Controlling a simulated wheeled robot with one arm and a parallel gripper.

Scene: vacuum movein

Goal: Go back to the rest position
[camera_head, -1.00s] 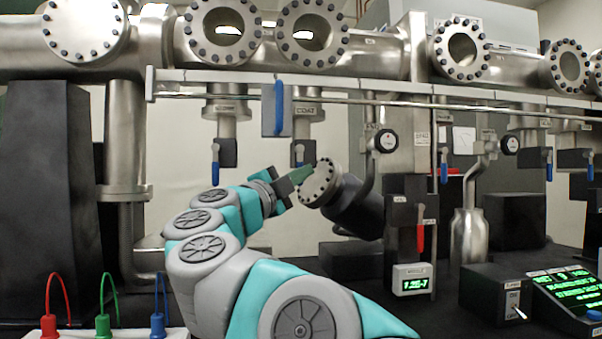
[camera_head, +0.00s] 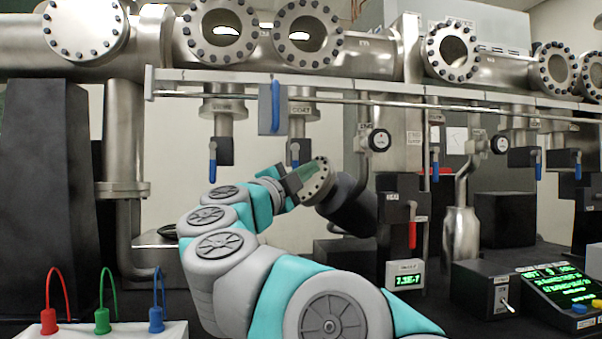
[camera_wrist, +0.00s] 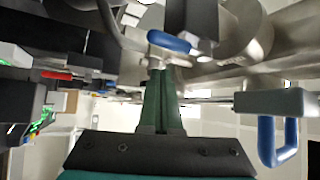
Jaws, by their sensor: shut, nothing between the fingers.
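My gripper (camera_head: 306,171) is at the end of my grey and teal arm, near the middle of the head view. Its green fingers are together with nothing between them, in front of a round bolted flange (camera_head: 318,182) on a dark cylinder. I cannot tell whether the fingers touch the flange. In the wrist view my gripper (camera_wrist: 161,80) points toward the steel pipework, with a blue valve handle (camera_wrist: 169,41) close beyond the fingertips.
A steel vacuum line (camera_head: 365,57) with round ports runs across the top. Blue-handled valves (camera_head: 213,165) hang below it. A red-handled box (camera_head: 402,225), a small gauge display (camera_head: 405,275) and a green-text screen (camera_head: 560,290) stand right. Red, green and blue cables (camera_head: 102,315) stand front left.

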